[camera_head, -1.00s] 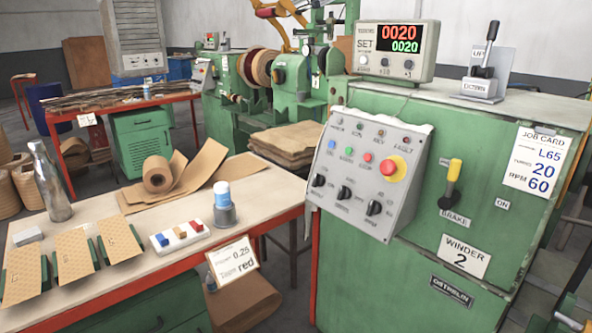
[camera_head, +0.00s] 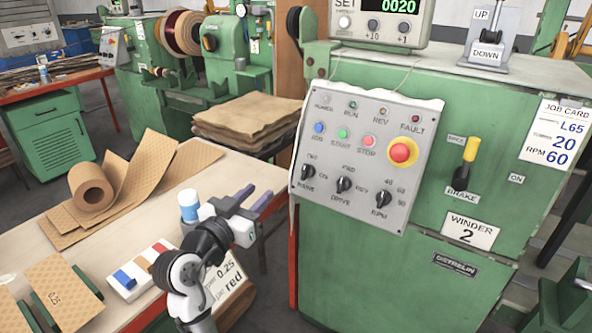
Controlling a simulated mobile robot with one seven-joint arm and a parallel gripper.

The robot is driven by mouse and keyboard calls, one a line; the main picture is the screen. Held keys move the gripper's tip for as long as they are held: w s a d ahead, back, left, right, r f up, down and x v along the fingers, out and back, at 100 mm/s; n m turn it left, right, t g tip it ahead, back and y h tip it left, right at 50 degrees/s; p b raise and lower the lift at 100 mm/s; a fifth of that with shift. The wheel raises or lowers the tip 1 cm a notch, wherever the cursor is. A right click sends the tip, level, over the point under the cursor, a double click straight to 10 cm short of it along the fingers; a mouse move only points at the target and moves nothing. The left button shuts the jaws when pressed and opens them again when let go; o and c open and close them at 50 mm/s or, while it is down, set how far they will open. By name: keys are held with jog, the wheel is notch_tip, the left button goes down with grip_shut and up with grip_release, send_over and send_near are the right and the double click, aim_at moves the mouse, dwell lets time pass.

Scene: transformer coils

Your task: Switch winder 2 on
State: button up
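The winder 2 cabinet (camera_head: 400,275) is green and carries a sloped grey control panel (camera_head: 330,125). The panel has three black knobs: MAINS (camera_head: 307,172), DRIVE (camera_head: 343,184) and RPM (camera_head: 383,199). Above them are a blue JOG button (camera_head: 319,127), a green START button (camera_head: 343,133), a red STOP button (camera_head: 368,140) and a red emergency stop (camera_head: 401,151) on yellow. The POWER lamp (camera_head: 326,99) looks grey and unlit. The yellow-handled brake lever (camera_head: 466,165) points up. My gripper (camera_head: 253,197) is open and empty, left of the panel and apart from it.
A counter display (camera_head: 385,15) and UP/DOWN lever box (camera_head: 486,45) stand on the cabinet. A job card (camera_head: 556,135) reads L65, 20, 60.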

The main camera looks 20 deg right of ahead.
aim_at(304, 169)
jog(key=shift+m+g+h, duration=0.4)
jog(key=shift+m+g, duration=0.1)
jog(key=shift+g, duration=0.3)
jog(key=p+x, duration=0.1)
jog(key=x, duration=0.4)
jog(key=s+p+x, duration=0.1)
jog(key=x, duration=0.4)
jog(key=d+f+p+x, duration=0.1)
jog(key=x, duration=0.4)
jog(key=shift+s, duration=0.3)
jog(key=c, duration=0.6)
